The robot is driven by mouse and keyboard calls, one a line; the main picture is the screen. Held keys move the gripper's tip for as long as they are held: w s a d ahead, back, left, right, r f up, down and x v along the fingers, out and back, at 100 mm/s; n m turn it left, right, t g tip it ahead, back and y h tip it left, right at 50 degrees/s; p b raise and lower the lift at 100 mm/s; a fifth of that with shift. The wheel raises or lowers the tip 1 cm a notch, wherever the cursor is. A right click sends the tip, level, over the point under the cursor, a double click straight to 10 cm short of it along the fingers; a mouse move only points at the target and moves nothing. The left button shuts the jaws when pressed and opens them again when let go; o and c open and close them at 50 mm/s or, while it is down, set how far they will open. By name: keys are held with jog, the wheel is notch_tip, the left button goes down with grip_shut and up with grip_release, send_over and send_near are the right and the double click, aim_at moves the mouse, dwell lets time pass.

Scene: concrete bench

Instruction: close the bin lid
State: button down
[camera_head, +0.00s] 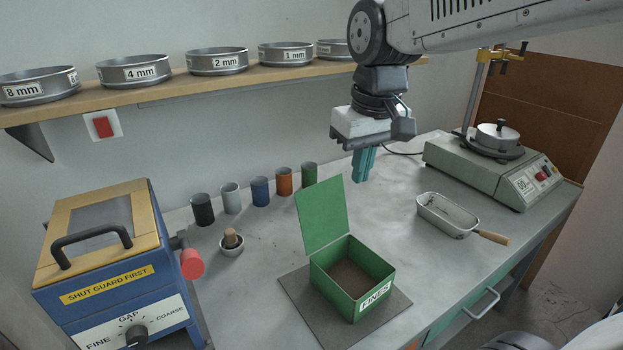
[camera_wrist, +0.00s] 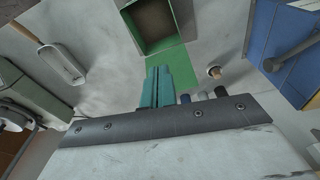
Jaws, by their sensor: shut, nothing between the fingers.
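The green bin (camera_head: 352,292), labelled FINES, stands on a dark mat (camera_head: 300,291) on the bench. Its lid (camera_head: 323,216) is open and stands up at the bin's back left edge, leaning slightly back. The inside of the bin looks brown and shows no clear contents. My gripper (camera_head: 362,178) is shut and empty, pointing down above the bench, behind and to the right of the lid, apart from it. In the wrist view my teal fingers (camera_wrist: 159,84) are together, with the lid (camera_wrist: 175,66) and the open bin (camera_wrist: 160,22) beyond them.
Several coloured cups (camera_head: 260,190) stand along the wall left of the lid. A mortar with pestle (camera_head: 231,242) sits in front of them. A metal scoop pan (camera_head: 447,214) and a shaker (camera_head: 490,165) are on the right. A blue grinder (camera_head: 110,265) is on the left. Sieves (camera_head: 217,60) line the shelf.

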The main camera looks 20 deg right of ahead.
jog(key=w+a+f+n, duration=0.2)
jog(key=w+a, duration=0.1)
jog(key=w, duration=1.6)
send_over(321, 213)
jog(key=w, duration=0.5)
notch_tip(321, 213, down, 10)
jog(key=shift+w+a+r, duration=0.2)
jog(key=shift+a+r, duration=0.05)
